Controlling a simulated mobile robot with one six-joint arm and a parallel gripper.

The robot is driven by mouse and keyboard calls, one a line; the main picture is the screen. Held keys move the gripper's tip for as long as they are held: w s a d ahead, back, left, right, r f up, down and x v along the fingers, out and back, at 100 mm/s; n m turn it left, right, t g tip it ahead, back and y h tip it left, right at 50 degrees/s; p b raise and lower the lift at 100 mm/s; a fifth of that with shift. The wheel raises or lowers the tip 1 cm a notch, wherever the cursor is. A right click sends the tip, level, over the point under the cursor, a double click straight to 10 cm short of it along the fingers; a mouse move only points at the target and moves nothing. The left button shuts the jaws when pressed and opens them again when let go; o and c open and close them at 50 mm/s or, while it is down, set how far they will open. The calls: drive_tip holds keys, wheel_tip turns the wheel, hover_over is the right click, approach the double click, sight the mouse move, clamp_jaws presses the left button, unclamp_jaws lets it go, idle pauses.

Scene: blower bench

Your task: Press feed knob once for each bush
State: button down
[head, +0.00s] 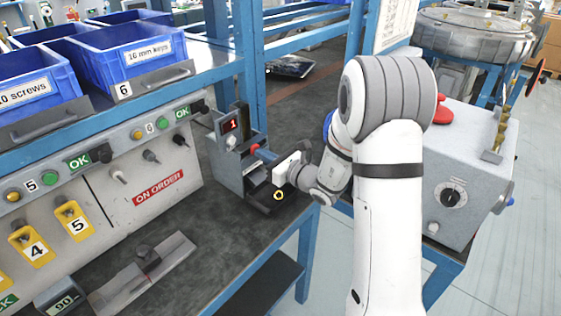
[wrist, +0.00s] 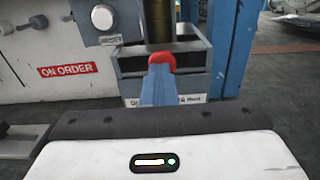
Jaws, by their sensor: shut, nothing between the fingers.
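The dispenser (head: 232,165) is a grey unit with a red digital display (head: 231,126) reading 1. A red rounded knob (head: 255,148), which I take as the feed knob, is on its front; it also shows in the wrist view (wrist: 161,61). My gripper (head: 264,154) is shut and empty, its blue fingers pointing at the knob. In the wrist view the fingertips overlap the knob's lower part; I cannot tell whether they touch. A brass column (wrist: 158,32) stands behind it. A yellow ring, seemingly a bush (head: 279,195), lies on the dispenser's low front tray.
A silver round button (wrist: 103,17) is left of the knob. A panel with an ON ORDER sign (head: 158,187) stands to the left, below blue bins (head: 128,50). A blue post (head: 248,60) rises behind the dispenser. The dark bench front (head: 215,245) is mostly clear.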

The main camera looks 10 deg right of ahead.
drive_tip(key=b+v, duration=0.1)
drive_tip(key=v, duration=1.3)
idle(1.2)
drive_tip(key=s+a+r+n+g+h+p, duration=0.1)
drive_tip(key=s+a+r+n+g+p, duration=0.15)
drive_tip(key=s+a+n+g, duration=0.45)
drive_tip(key=s+a+r+n+g+p, duration=0.25)
drive_tip(key=s+n+g, duration=0.25)
drive_tip(key=s+n, duration=0.35)
drive_tip(key=s+d+r+n+h+p, duration=0.1)
drive_tip(key=s+d+r+n+h, duration=0.2)
drive_tip(key=d+n+h, duration=0.2)
drive_tip(key=s+d+r+n+t+h+p, duration=0.1)
drive_tip(key=s+d+r+n+h+p, duration=0.1)
drive_tip(key=d+n+h, duration=0.4)
drive_tip(key=shift+s+d+r+n+t+h, duration=0.25)
drive_tip(key=shift+s+r+n, duration=0.2)
drive_tip(key=shift+s, duration=0.4)
